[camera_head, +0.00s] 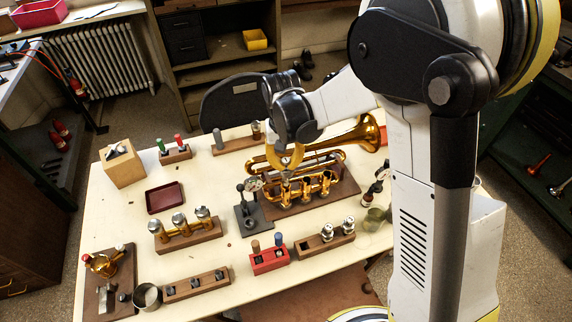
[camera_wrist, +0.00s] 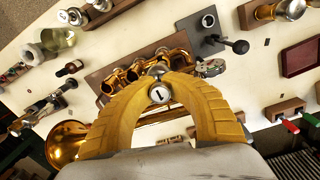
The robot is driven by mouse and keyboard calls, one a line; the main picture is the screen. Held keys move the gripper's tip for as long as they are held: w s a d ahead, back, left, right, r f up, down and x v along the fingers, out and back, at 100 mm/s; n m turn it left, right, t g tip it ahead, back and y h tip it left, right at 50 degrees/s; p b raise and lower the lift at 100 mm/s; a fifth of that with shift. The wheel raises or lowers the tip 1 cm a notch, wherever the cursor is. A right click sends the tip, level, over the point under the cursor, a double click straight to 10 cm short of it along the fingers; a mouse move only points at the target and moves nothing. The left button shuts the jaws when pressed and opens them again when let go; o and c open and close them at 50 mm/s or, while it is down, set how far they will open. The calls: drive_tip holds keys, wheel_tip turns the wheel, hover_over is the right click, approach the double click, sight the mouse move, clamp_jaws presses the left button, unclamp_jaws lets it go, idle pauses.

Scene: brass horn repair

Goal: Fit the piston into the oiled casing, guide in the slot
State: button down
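The brass trumpet (camera_head: 330,183) lies on a brown board (camera_head: 285,212) on the bench, its bell to the upper right. Its valve casings (camera_head: 305,188) stand in a row; they also show in the wrist view (camera_wrist: 115,80). My gripper (camera_head: 293,170) is above the trumpet. In the wrist view its yellow fingers (camera_wrist: 160,82) close around a piston (camera_wrist: 160,94), whose pale round top with a dark mark faces the camera. The fingers and top hide the piston's lower part, so I cannot tell whether it is in a casing. The guide and slot are not visible.
Wooden blocks with pistons (camera_head: 348,227) and a red block (camera_head: 269,261) stand in front of the trumpet. A black stand with a gauge (camera_head: 252,215) is close on its left. Bottles and a glass jar (camera_head: 374,219) are on its right. A dark red tray (camera_head: 165,198) lies left.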

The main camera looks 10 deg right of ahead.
sight(286, 179)
drive_tip(key=shift+f, duration=0.1)
drive_tip(key=shift+f+b, duration=2.75)
drive_tip(key=shift+f, duration=0.4)
drive_tip(key=c, duration=1.5)
unclamp_jaws()
drive_tip(key=shift+o, duration=0.2)
drive_tip(key=r, duration=1.2)
drive_tip(key=shift+a, duration=0.25)
